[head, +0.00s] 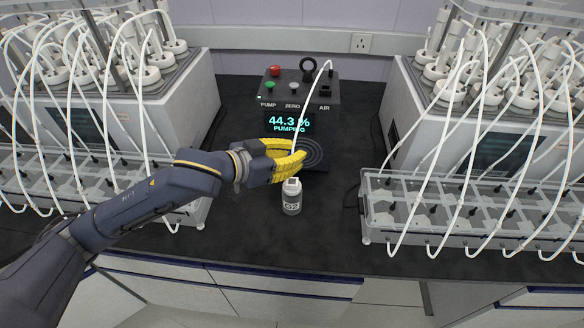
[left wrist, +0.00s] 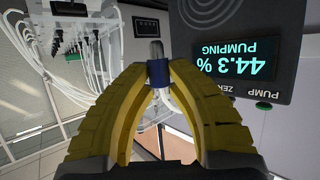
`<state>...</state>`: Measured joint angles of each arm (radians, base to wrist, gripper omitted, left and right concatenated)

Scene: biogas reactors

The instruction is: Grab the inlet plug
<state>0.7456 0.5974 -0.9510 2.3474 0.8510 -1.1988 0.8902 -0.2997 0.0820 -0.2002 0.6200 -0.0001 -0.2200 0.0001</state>
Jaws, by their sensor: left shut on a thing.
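My left gripper (head: 300,153) reaches in from the left, with its yellow fingers in front of the analyzer box (head: 328,90). In the left wrist view, its fingertips (left wrist: 158,74) are closed on a small plug with a blue collar (left wrist: 157,72) and a grey end. This looks like the inlet plug. In the head view, the fingers hide the plug. A white tube (head: 312,98) runs from the box down to the fingers. A small white-capped bottle (head: 291,197) stands upright just below the fingertips. I cannot tell whether plug and bottle touch. My right gripper is out of view.
The box display (head: 289,124) reads 44.3 % PUMPING. Reactor units with many white tubes stand left (head: 130,115) and right (head: 450,120). Clear racks (head: 470,215) flank the middle. The dark bench (head: 335,215) is clear around the bottle.

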